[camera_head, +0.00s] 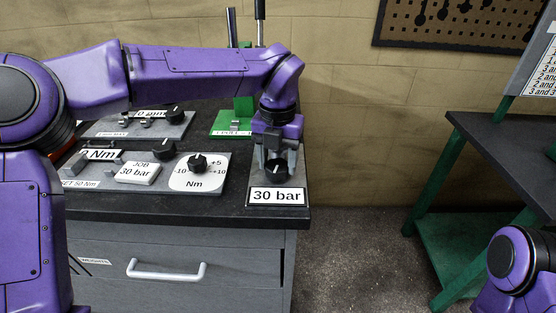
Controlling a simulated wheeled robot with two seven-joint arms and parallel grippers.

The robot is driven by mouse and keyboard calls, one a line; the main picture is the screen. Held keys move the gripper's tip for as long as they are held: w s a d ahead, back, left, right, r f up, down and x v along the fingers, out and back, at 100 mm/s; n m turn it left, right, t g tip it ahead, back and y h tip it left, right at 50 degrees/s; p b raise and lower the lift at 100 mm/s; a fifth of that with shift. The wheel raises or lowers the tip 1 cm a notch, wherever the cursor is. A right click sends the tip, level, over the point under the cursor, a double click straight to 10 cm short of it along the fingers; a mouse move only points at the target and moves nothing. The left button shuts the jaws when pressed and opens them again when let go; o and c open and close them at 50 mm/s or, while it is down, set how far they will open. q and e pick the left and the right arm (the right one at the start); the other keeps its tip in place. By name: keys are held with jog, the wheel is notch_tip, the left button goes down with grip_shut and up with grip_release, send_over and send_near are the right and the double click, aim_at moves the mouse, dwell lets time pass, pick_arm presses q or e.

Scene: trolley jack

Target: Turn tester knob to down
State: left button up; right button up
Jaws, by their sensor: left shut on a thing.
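A black knob (276,171) sits on a small grey panel at the right end of the bench, above a white "30 bar" label (277,196). My left gripper (274,155) reaches down over this knob from behind and is shut on it. The fingers hide part of the knob, so its pointer direction is hard to tell. My right gripper is out of view; only part of my right arm shows at the lower right.
Left of it, another black knob (197,163) has an Nm dial, beside a "JOB 30 bar" card (138,172). More grey panels and a green stand (233,122) are behind. A green-legged table (500,150) stands right, across open floor.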

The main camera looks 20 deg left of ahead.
aim_at(279, 165)
pick_arm(q)
jog(key=n+b, duration=0.2)
jog(key=n, duration=0.2)
jog(key=shift+f+n+b, duration=0.15)
jog(key=shift+n+b, duration=0.25)
jog(key=n+b, duration=0.2)
jog(key=n, duration=0.1)
jog(key=shift+n, duration=0.4)
jog(key=shift+n+b, duration=0.6)
jog(key=shift+r, duration=0.2)
jog(key=o, duration=1.1)
jog(key=shift+c, duration=0.2)
notch_tip(279, 165, up, 11)
jog(key=p, duration=0.2)
jog(key=shift+f, duration=0.2)
jog(key=shift+d, duration=0.1)
